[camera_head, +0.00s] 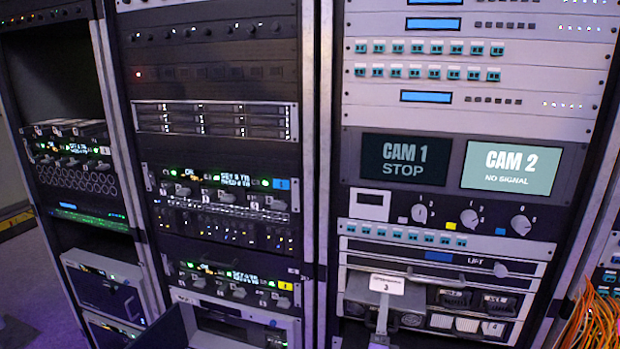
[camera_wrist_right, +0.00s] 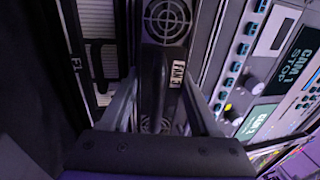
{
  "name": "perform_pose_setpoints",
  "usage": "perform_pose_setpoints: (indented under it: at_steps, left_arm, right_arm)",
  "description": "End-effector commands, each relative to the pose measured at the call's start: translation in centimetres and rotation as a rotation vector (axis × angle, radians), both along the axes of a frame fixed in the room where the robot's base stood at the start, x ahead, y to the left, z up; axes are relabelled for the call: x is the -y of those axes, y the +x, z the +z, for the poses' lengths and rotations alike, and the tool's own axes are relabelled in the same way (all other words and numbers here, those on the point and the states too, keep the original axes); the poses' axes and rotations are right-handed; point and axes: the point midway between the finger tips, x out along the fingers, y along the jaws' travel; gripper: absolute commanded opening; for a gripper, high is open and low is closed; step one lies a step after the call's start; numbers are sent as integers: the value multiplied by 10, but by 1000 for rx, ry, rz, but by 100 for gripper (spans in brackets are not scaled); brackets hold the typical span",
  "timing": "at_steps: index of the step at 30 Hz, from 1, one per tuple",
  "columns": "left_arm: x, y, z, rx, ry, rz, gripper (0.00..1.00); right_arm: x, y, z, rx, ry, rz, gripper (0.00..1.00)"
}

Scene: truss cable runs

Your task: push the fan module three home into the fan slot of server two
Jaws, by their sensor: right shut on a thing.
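The fan module three (camera_wrist_right: 165,22) shows in the right wrist view as a dark front with round fan grilles and a "FAN" label partly cut off. Its dark upright handle (camera_wrist_right: 153,88) stands between the fingers of my right gripper (camera_wrist_right: 160,105), which is shut on it. In the head view a white tag marked 3 (camera_head: 387,284) and my right gripper (camera_head: 380,322) are at the left part of a grey server chassis (camera_head: 520,283) low in the right rack. The module seems to stand out from the chassis front; how far is unclear. The slot is hidden. My left gripper is out of view.
Right of the gripper are dark modules (camera_head: 455,298) and pale vents (camera_head: 467,325). Above is a panel with knobs (camera_head: 421,213) and two screens (camera_head: 405,160). Orange cables (camera_head: 597,318) hang at right.

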Motion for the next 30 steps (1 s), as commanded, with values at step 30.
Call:
perform_pose_setpoints:
  at_steps: [30]
  left_arm:
    - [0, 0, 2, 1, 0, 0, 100]
  right_arm:
    - [-14, -48, 4, 2, 1, -1, 0]
